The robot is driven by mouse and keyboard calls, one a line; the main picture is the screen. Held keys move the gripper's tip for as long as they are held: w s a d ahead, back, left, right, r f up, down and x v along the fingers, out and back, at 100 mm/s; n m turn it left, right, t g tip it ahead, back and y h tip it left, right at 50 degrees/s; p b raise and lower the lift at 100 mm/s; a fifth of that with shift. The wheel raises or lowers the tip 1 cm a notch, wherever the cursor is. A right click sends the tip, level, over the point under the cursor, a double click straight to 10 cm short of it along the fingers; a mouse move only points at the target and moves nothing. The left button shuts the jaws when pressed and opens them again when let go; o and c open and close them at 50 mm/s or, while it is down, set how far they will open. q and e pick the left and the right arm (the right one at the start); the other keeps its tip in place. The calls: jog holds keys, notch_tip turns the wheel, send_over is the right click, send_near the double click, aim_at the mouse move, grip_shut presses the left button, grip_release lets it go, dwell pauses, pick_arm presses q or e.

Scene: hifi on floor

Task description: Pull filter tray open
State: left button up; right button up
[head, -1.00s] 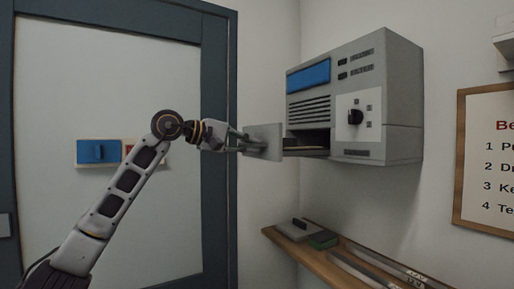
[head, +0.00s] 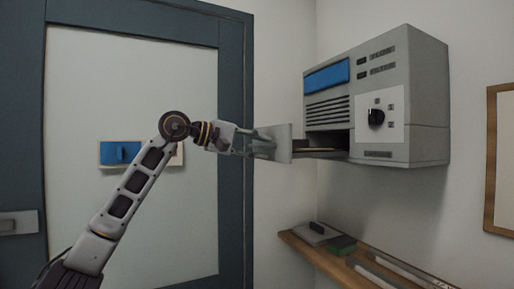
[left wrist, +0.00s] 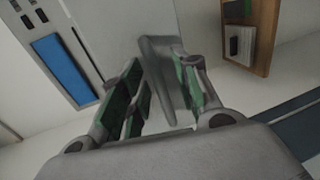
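The filter tray (head: 283,144) stands pulled out from the lower left slot of the grey wall unit (head: 425,95). Its flat grey front plate is well clear of the unit's face, and a dark tray body joins it to the slot. My left gripper (head: 270,145) is at the plate's outer side. In the left wrist view, my gripper's green-padded fingers (left wrist: 163,90) lie on both sides of the tray's grey handle (left wrist: 158,65). A gap shows on the handle's left side; the right finger is very close to it, contact unclear. My right gripper is out of view.
A wooden shelf (head: 335,262) below the unit holds a grey block (head: 316,232), a green block (head: 342,244) and long pale strips. A framed sign (head: 492,160) hangs at right. Open air surrounds my arm.

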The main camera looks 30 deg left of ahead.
pick_arm(q)
jog(key=shift+v, duration=0.75)
jog(key=v, duration=1)
jog(key=shift+s, duration=0.25)
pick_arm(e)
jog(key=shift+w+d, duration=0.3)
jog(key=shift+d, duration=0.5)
pick_arm(q)
jog(key=shift+a, duration=0.15)
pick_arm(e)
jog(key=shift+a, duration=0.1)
